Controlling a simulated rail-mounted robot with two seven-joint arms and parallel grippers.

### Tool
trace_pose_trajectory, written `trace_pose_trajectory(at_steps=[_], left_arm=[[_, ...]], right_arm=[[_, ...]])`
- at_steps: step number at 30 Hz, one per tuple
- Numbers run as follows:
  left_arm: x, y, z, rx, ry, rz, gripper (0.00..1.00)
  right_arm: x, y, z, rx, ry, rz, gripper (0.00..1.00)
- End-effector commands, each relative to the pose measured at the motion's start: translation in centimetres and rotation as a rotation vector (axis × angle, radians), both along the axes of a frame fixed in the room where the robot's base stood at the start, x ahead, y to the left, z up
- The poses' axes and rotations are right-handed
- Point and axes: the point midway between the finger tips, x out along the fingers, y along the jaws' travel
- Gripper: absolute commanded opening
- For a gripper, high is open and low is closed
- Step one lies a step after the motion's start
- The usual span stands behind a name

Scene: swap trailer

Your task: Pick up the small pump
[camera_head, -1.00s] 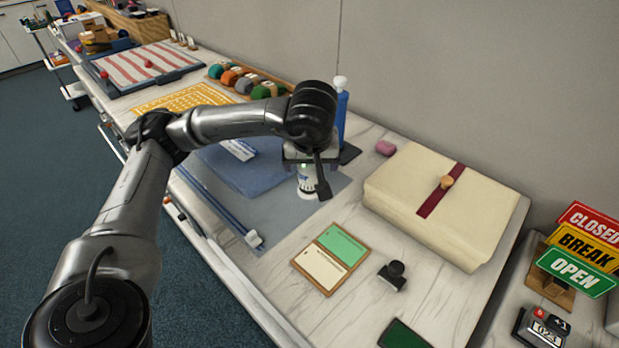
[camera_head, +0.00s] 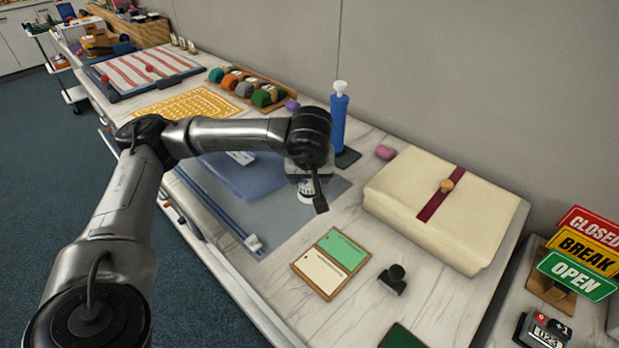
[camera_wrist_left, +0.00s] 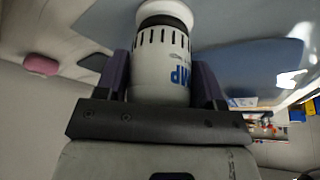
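The small pump is a white cylinder (camera_head: 305,196) with dark slots, standing on the grey mat; the gripper hides its upper part in the head view. In the left wrist view the pump (camera_wrist_left: 160,55) fills the middle, with vents and blue letters, of which "MP" shows. My left gripper (camera_head: 308,180) points down over it. In the left wrist view its purple fingers (camera_wrist_left: 160,85) flank the pump body closely, one on each side. The body hides their inner faces, so I cannot tell if they press on it. My right gripper is out of view.
A tall blue hand pump (camera_head: 338,125) with a white handle stands behind the gripper. A cream box (camera_head: 405,205) with a red band lies to the right. A framed card (camera_head: 331,262) and a black stamp (camera_head: 393,279) lie in front. A blue folded cloth (camera_head: 235,178) is at left.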

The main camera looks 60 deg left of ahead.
Motion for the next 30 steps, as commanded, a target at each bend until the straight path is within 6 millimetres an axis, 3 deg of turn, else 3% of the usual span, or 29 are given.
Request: trace_pose_trajectory(at_steps=[13, 23, 30], left_arm=[[0.0, 0.0, 0.1, 0.0, -0.001, 0.0, 0.2], [0.1, 0.0, 0.8, 0.001, -0.003, 0.0, 0.2], [0.1, -0.1, 4.3, -0.001, -0.007, 0.0, 0.2]], right_arm=[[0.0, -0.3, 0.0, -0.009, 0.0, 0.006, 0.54], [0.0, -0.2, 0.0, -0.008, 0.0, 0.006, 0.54], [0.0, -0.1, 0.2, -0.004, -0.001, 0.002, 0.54]])
